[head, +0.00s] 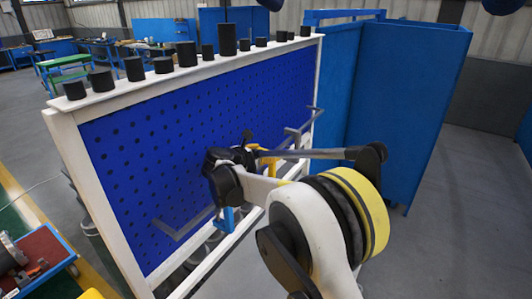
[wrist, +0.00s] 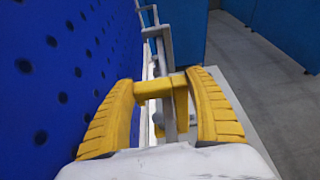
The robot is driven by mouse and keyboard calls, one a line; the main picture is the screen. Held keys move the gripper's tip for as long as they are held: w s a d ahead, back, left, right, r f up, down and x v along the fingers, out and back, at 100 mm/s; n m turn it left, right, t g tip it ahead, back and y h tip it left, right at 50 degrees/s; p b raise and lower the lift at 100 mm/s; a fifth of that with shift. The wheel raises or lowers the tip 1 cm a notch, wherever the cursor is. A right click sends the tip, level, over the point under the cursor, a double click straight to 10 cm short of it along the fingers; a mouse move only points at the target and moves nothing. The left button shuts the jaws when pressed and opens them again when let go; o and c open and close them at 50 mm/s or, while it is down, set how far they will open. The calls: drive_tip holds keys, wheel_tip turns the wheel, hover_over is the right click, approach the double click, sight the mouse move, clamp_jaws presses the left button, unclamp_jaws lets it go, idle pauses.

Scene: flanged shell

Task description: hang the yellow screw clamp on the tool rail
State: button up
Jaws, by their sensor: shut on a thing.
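The yellow screw clamp (wrist: 154,88) is between the two yellow fingers of my gripper (wrist: 163,80) in the wrist view. My gripper is shut on its yellow body, and a grey bar of the clamp shows between the fingers. In the head view my gripper (head: 276,168) is close in front of the blue pegboard, and my own arm hides much of the clamp. The grey tool rail (head: 185,229) runs along the pegboard, with its middle hidden behind my wrist. I cannot tell whether the clamp touches the rail.
The blue pegboard (head: 130,150) has a white frame, and several black cylinders (head: 228,40) stand on its top ledge. A small blue piece (head: 228,218) shows below my wrist. Blue partitions (head: 405,90) stand behind at right. The grey floor (head: 455,220) at right is clear.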

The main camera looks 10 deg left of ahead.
drive_tip(key=o, duration=1.5)
